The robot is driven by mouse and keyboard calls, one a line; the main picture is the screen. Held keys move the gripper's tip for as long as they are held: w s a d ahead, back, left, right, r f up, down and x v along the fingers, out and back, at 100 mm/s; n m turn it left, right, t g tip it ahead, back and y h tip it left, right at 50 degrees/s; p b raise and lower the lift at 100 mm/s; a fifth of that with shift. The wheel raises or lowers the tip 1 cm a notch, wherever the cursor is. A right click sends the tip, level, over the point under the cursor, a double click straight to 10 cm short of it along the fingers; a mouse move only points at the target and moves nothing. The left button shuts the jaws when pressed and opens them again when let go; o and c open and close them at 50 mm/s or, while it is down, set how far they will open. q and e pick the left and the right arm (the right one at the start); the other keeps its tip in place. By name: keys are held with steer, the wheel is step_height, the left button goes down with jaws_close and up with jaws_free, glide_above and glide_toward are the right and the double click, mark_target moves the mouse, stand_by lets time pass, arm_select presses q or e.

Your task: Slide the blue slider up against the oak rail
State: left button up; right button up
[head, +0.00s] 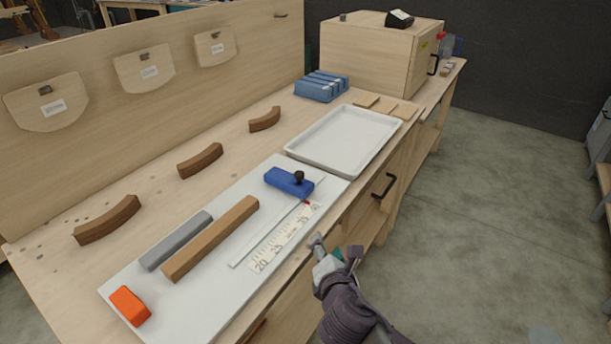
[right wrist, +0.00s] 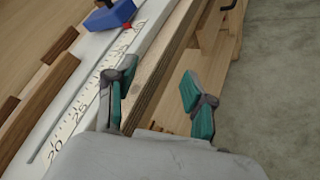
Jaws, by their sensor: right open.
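The blue slider (head: 289,182) with a black knob lies on the white board (head: 215,305), at the far end of a slot beside a numbered scale. It also shows at the top of the right wrist view (right wrist: 110,16). The oak rail (head: 211,238) is a brown bar lying on the board, nearer than the slider and to its left; a gap shows between them. My right gripper (head: 334,253) is at the bench's front edge, beside the scale and apart from the slider. In the right wrist view its green-padded fingers (right wrist: 158,98) are spread and empty. My left gripper is not seen.
A grey bar (head: 176,240) lies beside the rail, and an orange block (head: 130,306) sits at the board's near end. A white tray (head: 345,138) stands beyond the slider. Curved brown pieces (head: 200,160) lie along the back. A drawer handle (head: 384,186) projects from the bench front.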

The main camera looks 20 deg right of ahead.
mark_target(300, 177)
steer(key=w+r+n+t, duration=0.1)
steer(key=r+n, duration=0.1)
steer(key=n, duration=0.1)
steer(key=w+a+r+n+t, duration=0.1)
steer(key=w+r+n, duration=0.1)
steer(key=n, duration=0.1)
steer(key=w+a+r+n+t+y, duration=0.1)
steer(key=w+r+n+t, duration=0.1)
steer(key=n, duration=0.2)
steer(key=shift+w+r, duration=0.2)
steer(key=shift+w, duration=0.3)
steer(key=w, duration=0.4)
steer(key=w+d, duration=0.1)
steer(key=w, duration=0.8)
steer(key=shift+d, duration=0.3)
jaws_close()
steer(key=shift+p, duration=0.3)
